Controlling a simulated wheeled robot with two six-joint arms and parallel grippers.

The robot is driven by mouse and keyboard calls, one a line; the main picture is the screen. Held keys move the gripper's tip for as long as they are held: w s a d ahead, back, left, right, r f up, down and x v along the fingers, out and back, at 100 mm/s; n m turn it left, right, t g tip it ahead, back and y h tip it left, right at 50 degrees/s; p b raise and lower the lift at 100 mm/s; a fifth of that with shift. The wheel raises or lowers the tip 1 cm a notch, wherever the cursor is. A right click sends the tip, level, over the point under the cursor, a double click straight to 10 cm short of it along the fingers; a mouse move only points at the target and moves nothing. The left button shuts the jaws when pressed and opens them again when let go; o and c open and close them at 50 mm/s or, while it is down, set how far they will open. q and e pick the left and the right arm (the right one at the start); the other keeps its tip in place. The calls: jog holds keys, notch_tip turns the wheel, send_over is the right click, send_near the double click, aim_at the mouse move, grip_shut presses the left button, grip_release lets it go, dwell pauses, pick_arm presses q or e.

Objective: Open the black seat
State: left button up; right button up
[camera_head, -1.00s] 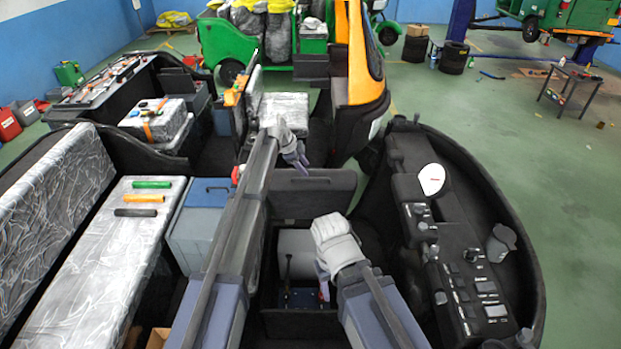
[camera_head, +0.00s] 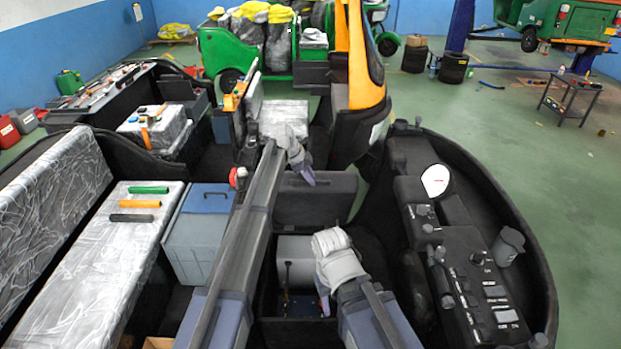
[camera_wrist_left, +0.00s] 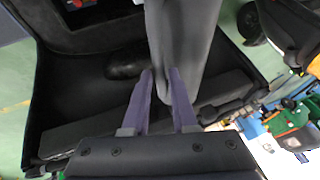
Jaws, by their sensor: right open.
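The black seat (camera_head: 312,203) is a dark padded panel standing raised in the head view. An open compartment (camera_head: 288,333) lies in front of it. My left gripper (camera_head: 305,172) is at the raised panel's upper edge. In the left wrist view, its two purple fingers (camera_wrist_left: 163,85) point at a grey panel (camera_wrist_left: 183,45) with a narrow gap between them; whether they grip it is unclear. My right gripper (camera_head: 322,299) is open, low over the compartment's right side. Its wrist hides most of its fingers.
A grey box with a blue top (camera_head: 197,245) and a silver-covered bench (camera_head: 124,262) stand at left. A dark console (camera_head: 470,280) and curved black body wall lie at right. An orange pillar (camera_head: 365,70) rises behind.

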pick_arm(q)
grip_shut()
dwell(1.0)
